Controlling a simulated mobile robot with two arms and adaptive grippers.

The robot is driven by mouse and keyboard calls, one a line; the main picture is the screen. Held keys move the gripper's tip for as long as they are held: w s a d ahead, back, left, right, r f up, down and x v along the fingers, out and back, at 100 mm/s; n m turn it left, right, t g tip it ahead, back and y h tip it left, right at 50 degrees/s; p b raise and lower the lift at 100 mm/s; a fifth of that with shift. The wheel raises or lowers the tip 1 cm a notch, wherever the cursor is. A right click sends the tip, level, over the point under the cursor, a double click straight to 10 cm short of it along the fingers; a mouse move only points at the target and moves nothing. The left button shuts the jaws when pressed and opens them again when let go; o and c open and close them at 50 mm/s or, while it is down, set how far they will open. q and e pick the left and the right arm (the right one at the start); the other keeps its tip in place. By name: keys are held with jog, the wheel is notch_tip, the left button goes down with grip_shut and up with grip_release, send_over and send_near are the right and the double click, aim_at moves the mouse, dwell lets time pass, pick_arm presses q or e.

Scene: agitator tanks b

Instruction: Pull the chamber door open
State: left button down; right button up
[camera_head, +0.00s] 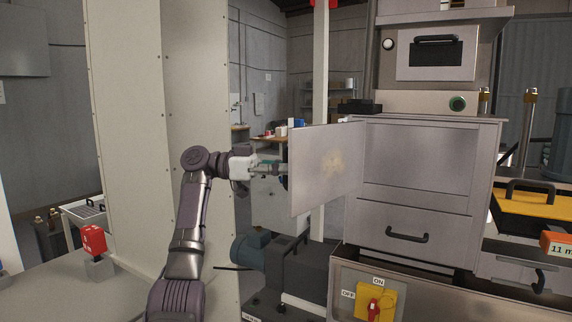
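My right gripper is not in view.
A drawer with a black handle (407,236) is below the chamber. A yellow switch box (376,302) with a red knob is lower down. A dark motor (290,262) stands below the door. A tall beige panel (163,130) rises behind my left arm.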

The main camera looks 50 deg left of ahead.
pick_arm(q)
jog(key=shift+a+f, duration=0.1)
jog(key=shift+a, duration=0.35)
jog(key=c, duration=1.3)
grip_release()
jog(key=shift+s, duration=0.1)
jog(key=shift+a, duration=0.15)
jog(key=v, duration=1.1)
jog(key=shift+s+a, duration=0.2)
jog(key=shift+a, duration=0.2)
